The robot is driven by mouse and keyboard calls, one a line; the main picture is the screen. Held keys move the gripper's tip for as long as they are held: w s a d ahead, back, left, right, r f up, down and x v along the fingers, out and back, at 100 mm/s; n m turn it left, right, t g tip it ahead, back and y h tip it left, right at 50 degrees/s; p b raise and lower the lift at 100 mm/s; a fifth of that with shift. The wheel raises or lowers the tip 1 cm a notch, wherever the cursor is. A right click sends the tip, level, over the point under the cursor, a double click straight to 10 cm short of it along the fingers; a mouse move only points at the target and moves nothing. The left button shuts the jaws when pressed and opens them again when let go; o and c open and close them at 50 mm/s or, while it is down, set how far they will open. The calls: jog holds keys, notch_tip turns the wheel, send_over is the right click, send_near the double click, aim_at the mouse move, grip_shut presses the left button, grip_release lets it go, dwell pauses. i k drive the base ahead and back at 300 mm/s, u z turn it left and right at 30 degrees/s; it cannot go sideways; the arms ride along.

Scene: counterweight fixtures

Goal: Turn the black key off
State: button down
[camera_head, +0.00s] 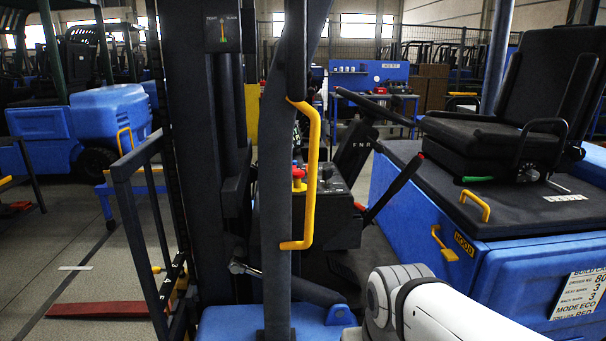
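I cannot make out the black key in the head view. A dark control console (343,203) stands behind the forklift's front post, with small controls on its top too small to tell apart. A red knob on a yellow base (298,180) sits at the console's left side, close to the post. The post and its yellow grab handle (313,175) hide part of the console. A white link of my arm shows at the bottom, right of centre. My gripper is not in view.
The dark front post (277,190) stands between the camera and the console. A black seat (490,135) sits on the blue forklift body (510,285) at right. A black lever (395,187) slants up right of the console. Open floor (80,265) with a red fork lies at left.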

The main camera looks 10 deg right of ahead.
aim_at(327, 172)
jog(key=u, duration=0.05)
jog(key=i, duration=0.95)
jog(key=z, duration=0.15)
jog(key=k, duration=0.5)
jog(key=u, duration=1.3)
jog(key=k, duration=1.15)
jog(key=z, duration=0.75)
jog(key=i, duration=1)
jog(key=z, duration=0.1)
